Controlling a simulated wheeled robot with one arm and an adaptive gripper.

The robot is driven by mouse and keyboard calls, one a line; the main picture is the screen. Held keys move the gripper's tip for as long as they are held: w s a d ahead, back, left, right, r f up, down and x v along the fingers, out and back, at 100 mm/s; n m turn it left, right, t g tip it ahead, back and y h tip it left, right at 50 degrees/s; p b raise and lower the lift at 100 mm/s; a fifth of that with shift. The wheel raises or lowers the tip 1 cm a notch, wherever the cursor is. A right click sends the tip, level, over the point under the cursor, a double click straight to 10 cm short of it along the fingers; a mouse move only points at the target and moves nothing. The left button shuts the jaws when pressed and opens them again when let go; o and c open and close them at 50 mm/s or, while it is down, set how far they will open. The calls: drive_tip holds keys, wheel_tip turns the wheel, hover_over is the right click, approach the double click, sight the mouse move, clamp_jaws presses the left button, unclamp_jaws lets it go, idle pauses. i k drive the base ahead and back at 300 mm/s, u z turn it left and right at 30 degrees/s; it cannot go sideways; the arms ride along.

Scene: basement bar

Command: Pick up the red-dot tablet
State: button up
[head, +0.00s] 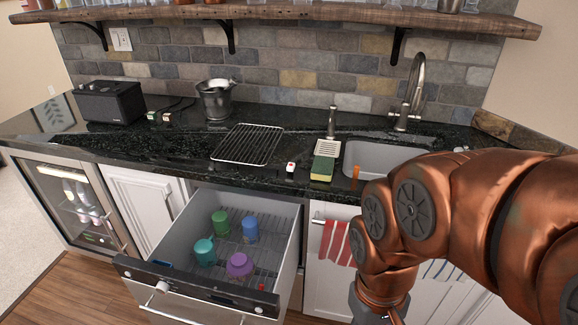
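A small white tablet with a red mark (291,166) lies on the dark stone counter (190,155), between the wire rack and the green-and-yellow sponge. It looks like the red-dot tablet. Two more small pale blocks lie near the black box at the back left. One shows green (152,115) and the other reddish (167,117), too small to tell in detail. My copper arm comes in from the right and bends down in front of the counter. Its end runs off the bottom edge, so my gripper's fingers are out of view. Nothing touches the tablet.
A dishwasher drawer (175,215) stands open below the counter with several coloured cups in it. A wire rack (248,144), sponge (322,168), orange item (355,171), sink (375,157) and faucet (415,90) surround the tablet. A metal bucket (217,100) and black box (108,101) stand behind.

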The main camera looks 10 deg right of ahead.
sight(290, 167)
drive_tip(key=u, duration=2.2)
drive_tip(key=i, duration=2.1)
drive_tip(key=z, duration=2.95)
